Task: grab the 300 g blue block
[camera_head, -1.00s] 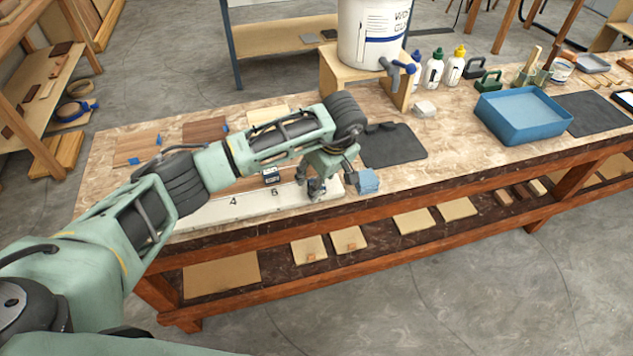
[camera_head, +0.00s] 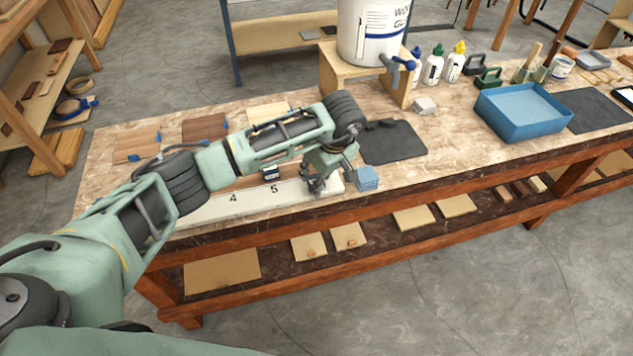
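A small light-blue block (camera_head: 367,178) sits near the front edge of the workbench, just right of the end of a white numbered board (camera_head: 215,208). My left gripper (camera_head: 328,183) points down over the right end of that board, immediately left of the block. Its fingers look spread, with nothing seen between them; the block is beside them, not inside. Whether the nearest finger touches the block is too small to tell. The block's weight marking cannot be read. My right gripper is not in view.
A dark mat (camera_head: 395,143) lies behind the block. A blue tray (camera_head: 522,113), bottles (camera_head: 432,68) and a white bucket (camera_head: 372,35) on a wooden stand (camera_head: 335,72) are farther back. The bench between block and tray is clear.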

